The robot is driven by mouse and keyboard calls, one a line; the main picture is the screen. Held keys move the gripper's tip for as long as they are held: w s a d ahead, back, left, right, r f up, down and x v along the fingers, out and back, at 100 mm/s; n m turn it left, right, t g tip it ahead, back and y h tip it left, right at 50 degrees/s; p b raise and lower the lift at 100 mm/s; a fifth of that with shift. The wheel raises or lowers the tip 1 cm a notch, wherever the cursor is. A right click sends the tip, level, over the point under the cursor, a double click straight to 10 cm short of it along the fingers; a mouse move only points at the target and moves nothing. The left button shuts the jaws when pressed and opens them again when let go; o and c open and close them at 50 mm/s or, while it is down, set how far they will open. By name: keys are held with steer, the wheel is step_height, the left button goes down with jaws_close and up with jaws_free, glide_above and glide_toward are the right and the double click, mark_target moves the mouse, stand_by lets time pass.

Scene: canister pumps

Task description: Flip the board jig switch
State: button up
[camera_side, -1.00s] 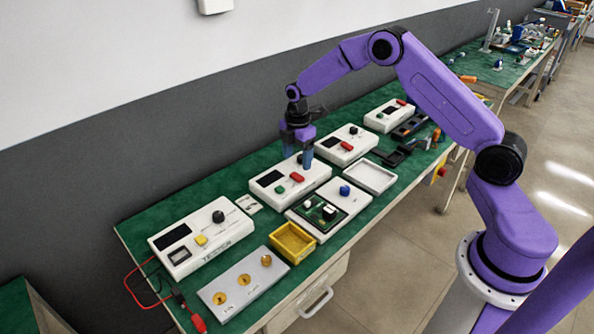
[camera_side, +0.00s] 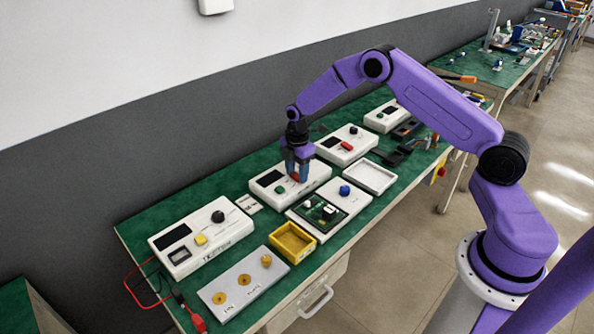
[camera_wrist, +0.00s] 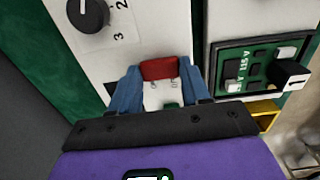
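The board jig (camera_side: 357,203) is a white panel with a green circuit board and a blue knob. It shows at the right in the wrist view (camera_wrist: 228,28). A black-and-white switch (camera_wrist: 290,75) sits on the board by a "115 V" label. My gripper (camera_side: 296,178) is over the white box behind the jig, not over the jig. In the wrist view, its blue fingers (camera_wrist: 161,78) stand on both sides of that box's red block (camera_wrist: 160,68), very near or touching it. Whether they grip it is unclear.
A black knob (camera_wrist: 88,14) sits on the box by the red block. A yellow bin (camera_side: 291,243) stands in front of the jig, an empty white tray (camera_side: 386,188) to its right. A tester (camera_side: 173,235) and a metal plate (camera_side: 243,293) lie to the left.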

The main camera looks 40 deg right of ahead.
mark_target(294, 173)
steer(key=shift+w+g, duration=0.1)
steer(key=shift+g, duration=0.4)
steer(key=o, duration=1.1)
steer(key=shift+c, duration=0.2)
step_height(294, 173, up, 17)
steer(key=w, duration=0.1)
steer(key=shift+r, duration=0.2)
steer(key=shift+w, duration=0.1)
